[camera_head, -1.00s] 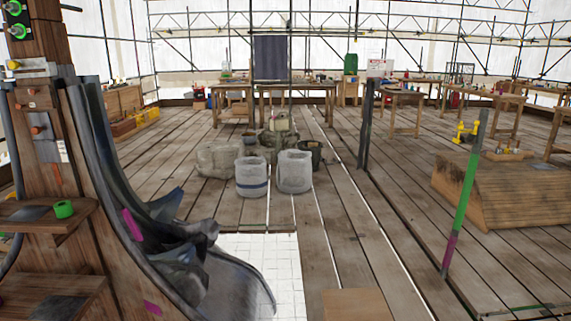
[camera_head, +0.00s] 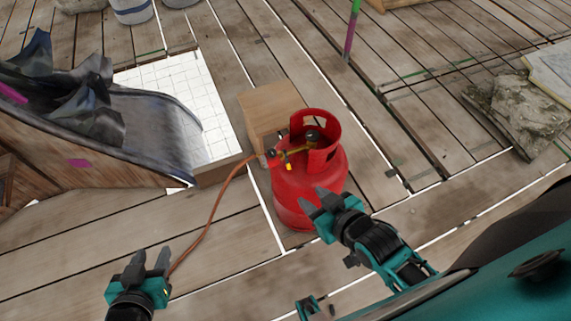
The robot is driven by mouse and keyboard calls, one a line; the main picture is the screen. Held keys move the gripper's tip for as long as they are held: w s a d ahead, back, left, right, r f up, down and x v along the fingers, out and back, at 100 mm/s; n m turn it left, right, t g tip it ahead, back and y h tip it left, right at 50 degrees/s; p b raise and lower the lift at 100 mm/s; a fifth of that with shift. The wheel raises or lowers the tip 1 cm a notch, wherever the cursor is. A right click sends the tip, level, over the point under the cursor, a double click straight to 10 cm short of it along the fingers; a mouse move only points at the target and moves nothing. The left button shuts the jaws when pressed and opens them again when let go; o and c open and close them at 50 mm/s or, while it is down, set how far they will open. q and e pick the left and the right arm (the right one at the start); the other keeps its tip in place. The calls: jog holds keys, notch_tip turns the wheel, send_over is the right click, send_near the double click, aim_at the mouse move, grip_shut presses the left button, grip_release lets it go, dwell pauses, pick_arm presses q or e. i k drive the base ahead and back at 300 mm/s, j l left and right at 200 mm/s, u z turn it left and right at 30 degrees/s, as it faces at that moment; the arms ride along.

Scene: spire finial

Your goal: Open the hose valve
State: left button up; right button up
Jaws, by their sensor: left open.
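A red gas cylinder (camera_head: 296,203) stands upright on the plank floor, with a cut-out red collar around its top. Inside the collar is a brass valve fitting (camera_head: 298,150) with a dark round knob (camera_head: 312,136). A small yellow part (camera_head: 289,166), perhaps the hose valve handle, shows near the hose end; its exact position is too small to tell. An orange hose (camera_head: 212,213) runs from the fitting down towards the lower left. My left gripper (camera_head: 149,258) is open and empty, low at the left, apart from the cylinder. My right gripper (camera_head: 312,201) appears open, in front of the cylinder's lower right side.
A cardboard-coloured box (camera_head: 268,104) stands right behind the cylinder. A wooden structure with a grey chute (camera_head: 150,125) is at the left, by a white tiled patch (camera_head: 215,130). A grey stone block (camera_head: 520,115) lies at the right.

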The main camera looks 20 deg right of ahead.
aim_at(312, 136)
jog(key=z, duration=0.9)
